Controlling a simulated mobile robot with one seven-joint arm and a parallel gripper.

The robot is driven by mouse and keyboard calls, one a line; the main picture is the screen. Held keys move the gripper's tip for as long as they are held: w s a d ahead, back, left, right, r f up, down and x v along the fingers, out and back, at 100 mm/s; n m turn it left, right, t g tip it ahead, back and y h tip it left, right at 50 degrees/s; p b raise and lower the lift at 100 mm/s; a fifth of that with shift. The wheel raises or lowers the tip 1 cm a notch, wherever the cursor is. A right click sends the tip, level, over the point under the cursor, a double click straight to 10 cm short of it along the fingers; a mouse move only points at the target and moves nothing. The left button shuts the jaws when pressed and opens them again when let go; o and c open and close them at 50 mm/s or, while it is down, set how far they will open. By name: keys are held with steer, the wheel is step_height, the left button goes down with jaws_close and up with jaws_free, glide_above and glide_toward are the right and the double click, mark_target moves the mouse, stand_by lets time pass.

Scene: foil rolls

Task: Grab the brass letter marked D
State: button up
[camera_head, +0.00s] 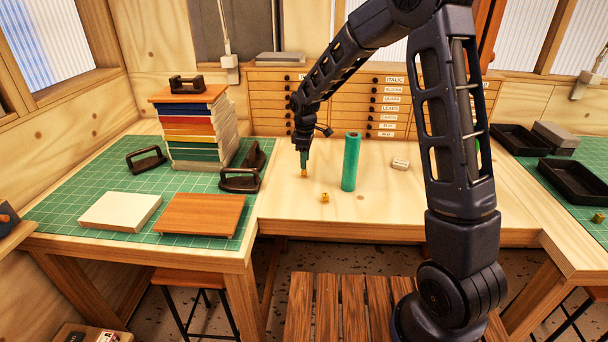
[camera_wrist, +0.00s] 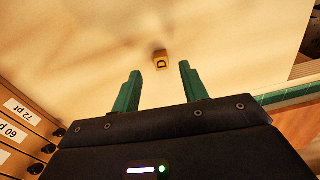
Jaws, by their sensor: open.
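The brass letter D (camera_wrist: 161,62) is a small gold block with a dark D on its face, lying on the pale wood table. In the wrist view it lies just past and between the tips of my gripper (camera_wrist: 160,72), whose two green fingers are apart with nothing between them. In the head view my gripper (camera_head: 304,166) points straight down over the table. A small brass block (camera_head: 303,173) shows right at its fingertips and looks like the same letter. A second brass block (camera_head: 324,197) lies nearer the front; its mark is too small to read.
A tall green foil roll (camera_head: 351,162) stands upright close to the right of my gripper. A small pale block (camera_head: 400,163) lies farther right. A labelled drawer cabinet (camera_head: 410,112) lines the back. A book stack (camera_head: 195,130) stands left. The table's front middle is mostly clear.

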mark_target(304, 173)
step_height(304, 173, down, 5)
steer(key=shift+s+r, duration=0.1)
steer(key=shift+s, duration=0.05)
jaws_close()
